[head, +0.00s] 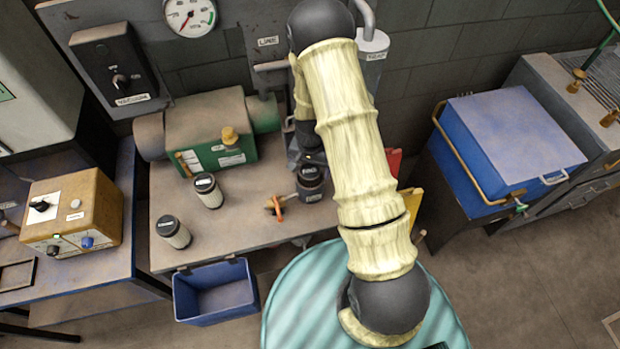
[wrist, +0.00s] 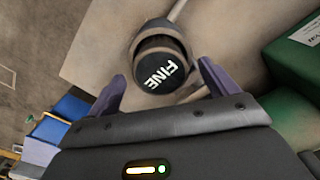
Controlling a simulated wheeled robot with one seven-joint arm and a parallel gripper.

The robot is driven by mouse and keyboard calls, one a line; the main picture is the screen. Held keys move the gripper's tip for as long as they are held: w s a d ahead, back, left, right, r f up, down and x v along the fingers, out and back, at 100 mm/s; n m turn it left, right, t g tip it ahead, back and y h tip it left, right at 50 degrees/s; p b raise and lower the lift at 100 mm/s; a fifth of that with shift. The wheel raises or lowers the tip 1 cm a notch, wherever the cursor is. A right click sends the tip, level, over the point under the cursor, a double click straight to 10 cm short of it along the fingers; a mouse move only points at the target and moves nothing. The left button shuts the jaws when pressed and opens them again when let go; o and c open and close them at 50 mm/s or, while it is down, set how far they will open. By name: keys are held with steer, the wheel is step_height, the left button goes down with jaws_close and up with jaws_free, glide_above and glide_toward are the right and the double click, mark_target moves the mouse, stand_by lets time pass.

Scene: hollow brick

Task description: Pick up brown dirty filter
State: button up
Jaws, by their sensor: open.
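A dark canister (head: 311,186) with a black cap stands upright on the bench. In the wrist view, a black cap (wrist: 158,72) marked FINE sits between the fingers of my gripper (wrist: 161,74), which is open with gaps on both sides. The cap hides most of the body below it, so I cannot tell its colour. Two pale, ribbed filters with black caps stand apart at the left, one farther back (head: 209,194) and one nearer the front edge (head: 174,234). My arm partly hides the gripper in the head view.
A green pump (head: 210,135) stands behind the pale filters. An orange-handled valve (head: 276,207) lies beside the dark canister. An empty blue bin (head: 215,291) is below the bench front. A wooden control box (head: 75,212) is at left. A blue cabinet (head: 512,140) is at right.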

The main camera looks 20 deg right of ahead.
steer(key=shift+f, duration=0.9)
steer(key=shift+c, duration=0.3)
steer(key=c, duration=1.6)
steer(key=shift+r, duration=0.1)
step_height(320, 180, up, 18)
steer(key=b, duration=0.4)
